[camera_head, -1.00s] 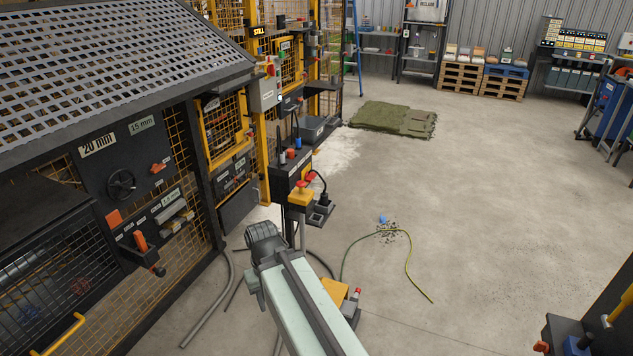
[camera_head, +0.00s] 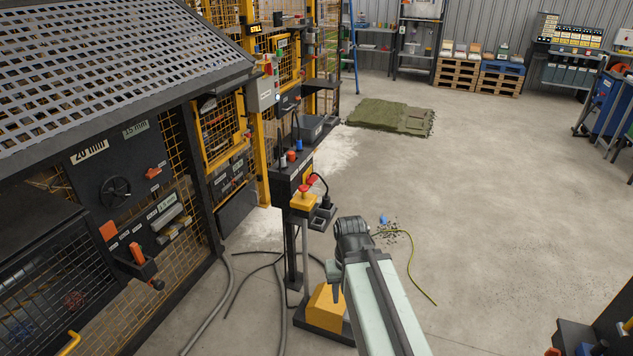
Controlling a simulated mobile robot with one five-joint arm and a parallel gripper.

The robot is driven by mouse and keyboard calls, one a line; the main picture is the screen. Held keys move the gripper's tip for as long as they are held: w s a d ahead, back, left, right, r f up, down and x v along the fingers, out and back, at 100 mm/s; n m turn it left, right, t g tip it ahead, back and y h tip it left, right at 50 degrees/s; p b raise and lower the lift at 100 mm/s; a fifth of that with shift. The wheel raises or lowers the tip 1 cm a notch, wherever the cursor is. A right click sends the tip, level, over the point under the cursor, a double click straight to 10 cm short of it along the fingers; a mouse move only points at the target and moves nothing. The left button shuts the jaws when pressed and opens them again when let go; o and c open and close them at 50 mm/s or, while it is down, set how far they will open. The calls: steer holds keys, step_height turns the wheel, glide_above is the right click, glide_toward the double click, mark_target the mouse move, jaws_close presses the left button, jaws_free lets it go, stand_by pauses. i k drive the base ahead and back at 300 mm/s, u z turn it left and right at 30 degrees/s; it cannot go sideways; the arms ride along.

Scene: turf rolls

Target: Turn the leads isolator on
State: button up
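Several switches show, and their labels are too small to read, so I cannot tell which one is the leads isolator. A grey switch box (camera_head: 263,92) with a red control is on the yellow post of the fence. In front of it stands a dark pedestal panel (camera_head: 290,172) with blue and orange-red plugs on top. A yellow box with a red button (camera_head: 304,200) and a black plug with a cable (camera_head: 323,207) are on its side. My arm's pale link and dark joint are at the lower middle, right of the pedestal. My gripper's fingers do not show.
The machine with a mesh cover (camera_head: 130,50) and black control panel (camera_head: 120,185) fills the left. Grey cables (camera_head: 225,300) and a green-yellow cable (camera_head: 411,270) lie on the floor. A turf piece (camera_head: 392,116) lies farther back. The floor on the right is open.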

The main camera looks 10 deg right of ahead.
mark_target(310, 181)
steer(key=z, duration=0.05)
steer(key=i, duration=1)
steer(key=u, duration=3.35)
steer(key=k, duration=0.7)
steer(key=z, duration=1.75)
